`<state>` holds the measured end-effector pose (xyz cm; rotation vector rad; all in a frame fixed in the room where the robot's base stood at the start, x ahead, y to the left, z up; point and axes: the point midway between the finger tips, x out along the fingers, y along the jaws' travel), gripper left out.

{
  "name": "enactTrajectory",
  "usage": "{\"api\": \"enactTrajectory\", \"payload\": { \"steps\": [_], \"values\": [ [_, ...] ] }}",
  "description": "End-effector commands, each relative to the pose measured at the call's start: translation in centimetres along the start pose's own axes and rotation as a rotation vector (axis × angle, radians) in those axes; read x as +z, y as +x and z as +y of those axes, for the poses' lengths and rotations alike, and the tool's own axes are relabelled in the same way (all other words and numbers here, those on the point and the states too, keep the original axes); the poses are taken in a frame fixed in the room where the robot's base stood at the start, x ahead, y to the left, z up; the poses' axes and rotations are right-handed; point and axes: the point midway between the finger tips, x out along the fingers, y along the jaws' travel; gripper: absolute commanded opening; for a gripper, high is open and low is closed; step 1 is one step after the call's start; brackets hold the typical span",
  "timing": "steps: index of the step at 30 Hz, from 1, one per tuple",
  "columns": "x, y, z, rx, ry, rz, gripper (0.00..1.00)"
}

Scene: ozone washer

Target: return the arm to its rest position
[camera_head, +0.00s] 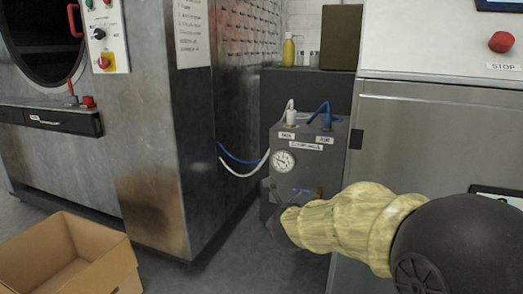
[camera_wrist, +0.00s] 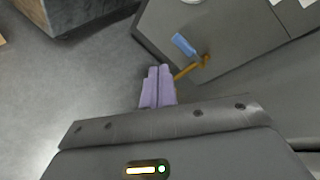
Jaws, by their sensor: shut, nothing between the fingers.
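My arm, in a yellowish sleeve with a black joint, reaches in from the lower right in the head view. Its dark end (camera_head: 280,226) is in front of the lower part of a grey box with a gauge (camera_head: 284,161); the fingers cannot be made out there. In the wrist view my gripper (camera_wrist: 159,72) shows two pale purple fingers, shut together and empty. Just beyond the tips is the grey box (camera_wrist: 225,30) with a blue valve handle (camera_wrist: 184,45) and a brass fitting (camera_wrist: 192,67). I cannot tell whether the tips touch the brass.
A large steel washer (camera_head: 150,170) with a round door stands left. A steel cabinet (camera_head: 435,130) with a red stop button (camera_head: 501,42) stands right, close to my arm. An open cardboard box (camera_head: 70,255) is on the floor at lower left. Blue and white hoses join washer and grey box.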

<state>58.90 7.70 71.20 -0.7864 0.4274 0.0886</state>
Motion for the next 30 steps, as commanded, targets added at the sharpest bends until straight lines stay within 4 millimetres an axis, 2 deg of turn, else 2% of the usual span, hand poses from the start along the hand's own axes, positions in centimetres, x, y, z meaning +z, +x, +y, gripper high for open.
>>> {"api": "enactTrajectory", "payload": {
  "steps": [1,8,12,18,26,30],
  "values": [
    [0.1,-1.1,-0.6,0.045,-0.147,0.001,0.0],
    [-3.0,-4.9,0.9,0.291,-0.845,-0.042,0.0],
    [-5.8,-8.2,1.7,0.47,-1.251,-0.106,0.0],
    [-10.4,-13.8,2.3,0.739,-1.748,-0.26,0.0],
    [-15.3,-20.7,1.8,1.048,-2.186,-0.531,0.0],
    [-13.6,-21.7,0.1,1.047,-2.192,-0.535,0.0]
  ]
}}
